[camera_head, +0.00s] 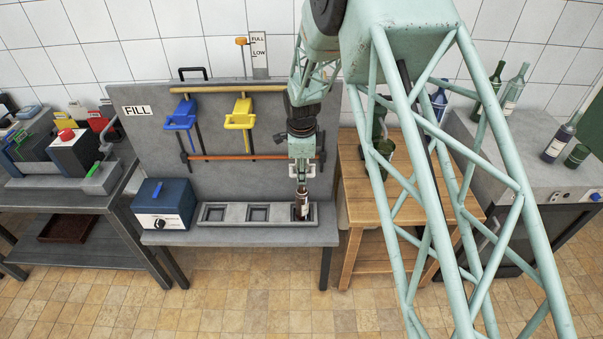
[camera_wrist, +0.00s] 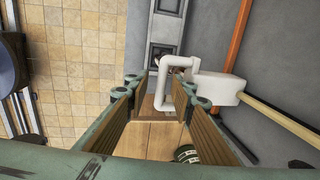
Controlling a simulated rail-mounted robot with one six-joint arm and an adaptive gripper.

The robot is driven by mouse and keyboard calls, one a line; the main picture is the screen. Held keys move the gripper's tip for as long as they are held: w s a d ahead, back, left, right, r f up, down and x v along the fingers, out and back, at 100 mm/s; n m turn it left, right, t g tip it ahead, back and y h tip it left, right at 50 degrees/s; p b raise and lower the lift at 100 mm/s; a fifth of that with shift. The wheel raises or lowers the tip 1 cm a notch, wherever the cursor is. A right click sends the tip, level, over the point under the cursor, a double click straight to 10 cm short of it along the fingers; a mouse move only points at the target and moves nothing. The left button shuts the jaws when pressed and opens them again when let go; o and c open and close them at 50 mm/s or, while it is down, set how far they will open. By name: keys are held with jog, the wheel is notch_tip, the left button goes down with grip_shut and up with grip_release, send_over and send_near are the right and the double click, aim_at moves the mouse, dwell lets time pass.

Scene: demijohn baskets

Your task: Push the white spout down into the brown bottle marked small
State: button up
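A dark bottle (camera_head: 301,210) with a pale label stands upright in the right-hand recess of the grey tray; its label is too small to read. The white spout (camera_wrist: 167,85) is a bent pipe joined to a white block (camera_wrist: 218,89) in the wrist view. My gripper (camera_head: 302,172) points down directly above the bottle, at the white spout parts. In the wrist view its two brown-padded fingers (camera_wrist: 165,90) stand apart on either side of the pipe, with gaps visible. I cannot tell whether the spout's end is inside the bottle's neck.
The grey tray (camera_head: 228,212) has two empty recesses to the left. A blue box (camera_head: 164,204) stands left of it. Blue (camera_head: 181,114) and yellow (camera_head: 240,113) taps hang on the grey panel. A wooden table (camera_head: 360,190) with green bottles (camera_head: 386,149) stands close on the right.

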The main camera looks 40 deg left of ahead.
jog(key=shift+r, duration=0.3)
notch_tip(320, 180, up, 11)
jog(key=s+d, duration=0.1)
jog(key=shift+s+d+r, duration=0.15)
jog(key=shift+s+d, duration=0.1)
jog(key=shift+s, duration=0.15)
dwell(0.5)
